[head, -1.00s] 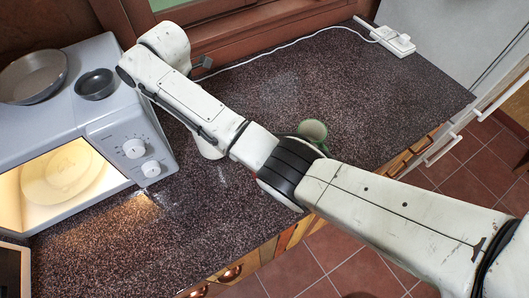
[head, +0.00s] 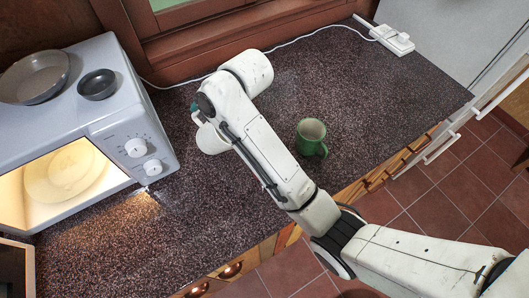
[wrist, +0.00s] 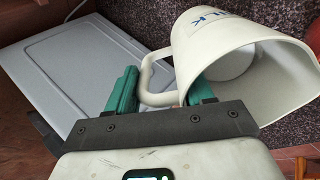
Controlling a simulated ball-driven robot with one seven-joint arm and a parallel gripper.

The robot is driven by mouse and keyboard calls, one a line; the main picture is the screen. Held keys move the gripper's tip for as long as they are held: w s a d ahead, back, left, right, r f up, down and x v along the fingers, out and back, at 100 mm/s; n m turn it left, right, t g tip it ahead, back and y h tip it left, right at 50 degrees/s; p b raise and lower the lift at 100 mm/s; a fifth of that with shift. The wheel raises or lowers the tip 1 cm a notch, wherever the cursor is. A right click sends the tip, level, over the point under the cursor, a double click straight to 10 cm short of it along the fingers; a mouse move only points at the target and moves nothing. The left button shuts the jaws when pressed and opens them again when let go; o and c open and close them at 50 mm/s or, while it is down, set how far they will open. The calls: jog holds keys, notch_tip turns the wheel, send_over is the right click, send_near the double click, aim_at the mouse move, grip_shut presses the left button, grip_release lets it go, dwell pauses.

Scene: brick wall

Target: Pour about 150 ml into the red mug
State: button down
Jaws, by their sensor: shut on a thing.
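A white jug (wrist: 225,50) with blue lettering, partly readable as "MILK", shows large in the wrist view; in the head view (head: 210,140) it is mostly hidden by my arm. My gripper (wrist: 160,88) is shut on the jug's handle with its teal fingers. The jug's mouth faces the lower right of the wrist view; I cannot tell how much liquid is inside. In the head view my gripper (head: 196,108) is mostly hidden, left of my wrist. A green mug (head: 311,139) stands upright on the counter to the right of the jug. No red mug is in view.
A lit microwave (head: 105,130) stands at left, with a pan (head: 35,78) and a small dark bowl (head: 96,84) on top. A power strip (head: 392,40) and white cable lie at the back. The dark speckled counter (head: 390,110) is clear around the green mug.

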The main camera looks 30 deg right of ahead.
jog(key=shift+s+d+r+t+y+b, duration=0.45)
jog(key=shift+s+t+b, duration=0.15)
jog(key=shift+t, duration=0.2)
jog(key=shift+s+d+r+t+y+b, duration=0.15)
jog(key=shift+s+r+t+y+b, duration=0.1)
jog(key=shift+r+t+b, duration=0.2)
jog(key=shift+s+d+r+t+y+b, duration=0.1)
jog(key=shift+s+r+t+b, duration=0.2)
jog(key=shift+r+b, duration=0.2)
jog(key=shift+r, duration=0.1)
jog(key=shift+s+d+r+t+y+b, duration=0.35)
jog(key=shift+s+r+t+y+b, duration=0.15)
jog(key=shift+r+t+b, duration=0.45)
jog(key=shift+s+d+r+t+y+b, duration=0.25)
jog(key=shift+s+t+b, duration=0.15)
jog(key=shift+b, duration=0.4)
jog(key=shift+s+d+r+t+y+b, duration=0.15)
jog(key=shift+s+d+t+y+b, duration=0.2)
jog(key=shift+b, duration=0.4)
dwell(1.2)
